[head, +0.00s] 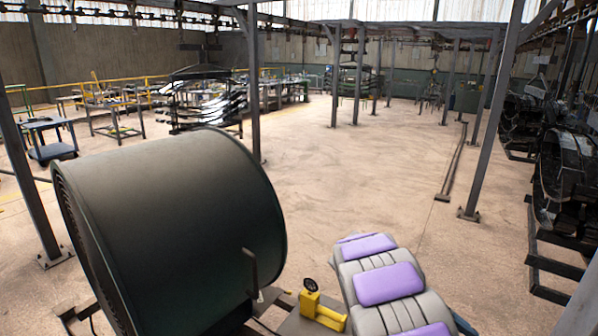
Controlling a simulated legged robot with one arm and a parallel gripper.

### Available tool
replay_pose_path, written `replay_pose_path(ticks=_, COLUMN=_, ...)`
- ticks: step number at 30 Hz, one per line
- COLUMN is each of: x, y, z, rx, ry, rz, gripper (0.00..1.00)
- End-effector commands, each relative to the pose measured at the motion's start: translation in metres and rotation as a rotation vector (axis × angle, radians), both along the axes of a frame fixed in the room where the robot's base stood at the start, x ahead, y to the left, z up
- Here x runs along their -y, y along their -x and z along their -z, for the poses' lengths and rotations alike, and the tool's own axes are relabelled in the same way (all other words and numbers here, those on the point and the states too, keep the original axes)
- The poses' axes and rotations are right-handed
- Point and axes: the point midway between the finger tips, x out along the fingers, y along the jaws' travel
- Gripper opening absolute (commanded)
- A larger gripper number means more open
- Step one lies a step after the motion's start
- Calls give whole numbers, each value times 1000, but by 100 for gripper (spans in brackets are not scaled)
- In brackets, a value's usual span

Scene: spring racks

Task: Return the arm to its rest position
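My gripper is not in view, and no part that I can surely call my arm shows in the head view. How the arm stands cannot be told from this frame.
A large dark drum (175,225) fills the lower left. A yellow device with a round dial (322,312) and a grey and purple padded form (385,285) are at the bottom. Posts (492,110) stand around open floor (345,175). Dark racks (565,165) line the right; a blue cart (50,150) is left.

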Motion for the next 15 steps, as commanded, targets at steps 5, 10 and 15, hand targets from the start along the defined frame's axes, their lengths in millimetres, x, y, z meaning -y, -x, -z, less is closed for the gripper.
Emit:
replay_pose_path(ticks=5, x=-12, y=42, z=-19, rx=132, ry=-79, rz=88, gripper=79)
replay_pose_path(ticks=10, x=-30, y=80, z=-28, rx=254, ry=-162, rz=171, gripper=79)
replay_pose_path(ticks=15, x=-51, y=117, z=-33, rx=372, ry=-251, rz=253, gripper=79)
